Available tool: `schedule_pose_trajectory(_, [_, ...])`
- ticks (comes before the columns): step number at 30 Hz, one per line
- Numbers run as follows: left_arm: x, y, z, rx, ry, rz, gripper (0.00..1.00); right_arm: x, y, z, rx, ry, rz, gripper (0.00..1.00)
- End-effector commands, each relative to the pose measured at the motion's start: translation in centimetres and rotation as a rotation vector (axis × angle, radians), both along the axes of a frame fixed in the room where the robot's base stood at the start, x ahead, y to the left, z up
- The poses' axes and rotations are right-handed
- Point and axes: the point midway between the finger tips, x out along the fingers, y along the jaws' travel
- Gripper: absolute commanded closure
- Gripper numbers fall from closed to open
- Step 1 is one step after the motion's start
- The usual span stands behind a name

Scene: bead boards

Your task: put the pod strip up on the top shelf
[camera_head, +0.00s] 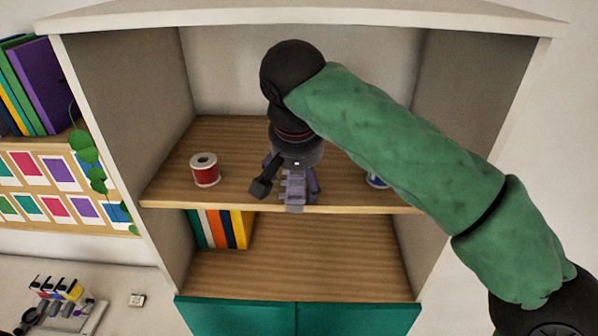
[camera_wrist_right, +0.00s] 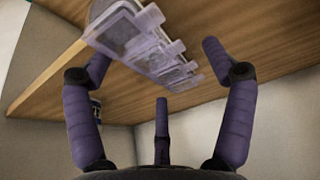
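The pod strip (camera_head: 295,190), pale, translucent and ridged, is at the front edge of the top shelf (camera_head: 240,190), below my right gripper (camera_head: 288,190). In the right wrist view the strip (camera_wrist_right: 145,45) appears to lie on the wooden board, one end reaching the board's edge. My right gripper (camera_wrist_right: 160,75) is open there, its purple fingers spread wide around the strip's near side, with a clear gap to it. I cannot tell whether any finger touches it. My left gripper is not in view.
A red spool (camera_head: 205,170) stands left on the top shelf. A blue and white spool (camera_head: 377,181) is partly hidden behind my right arm. Several books (camera_head: 220,229) stand on the lower shelf. Side walls and the cabinet top (camera_head: 300,14) enclose the space.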

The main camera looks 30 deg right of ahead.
Motion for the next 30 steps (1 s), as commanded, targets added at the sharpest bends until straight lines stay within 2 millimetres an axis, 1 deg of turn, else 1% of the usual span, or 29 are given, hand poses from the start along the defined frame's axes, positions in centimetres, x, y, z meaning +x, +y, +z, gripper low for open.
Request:
schedule_pose_trajectory(5, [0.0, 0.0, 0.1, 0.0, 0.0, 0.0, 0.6, 0.0, 0.0, 0.1, 0.0, 0.0, 0.0, 0.17])
schedule_pose_trajectory(7, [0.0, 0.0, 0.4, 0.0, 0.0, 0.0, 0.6, 0.0, 0.0, 0.4, 0.0, 0.0, 0.0, 0.17])
schedule_pose_trajectory(11, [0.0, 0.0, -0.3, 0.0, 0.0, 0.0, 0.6, -0.5, 0.5, 1.5, 0.0, -0.002, 0.004, 0.17])
schedule_pose_trajectory(21, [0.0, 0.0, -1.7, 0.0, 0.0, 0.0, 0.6, -5.7, 3.9, 1.3, 0.0, -0.003, 0.006, 0.17])
schedule_pose_trajectory(27, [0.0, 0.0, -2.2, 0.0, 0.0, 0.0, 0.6, -8.3, 5.6, 1.3, -0.001, -0.001, 0.006, 0.17])
schedule_pose_trajectory(30, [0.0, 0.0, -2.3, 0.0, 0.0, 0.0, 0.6, -9.2, 6.3, 1.3, 0.0, -0.001, 0.004, 0.17])
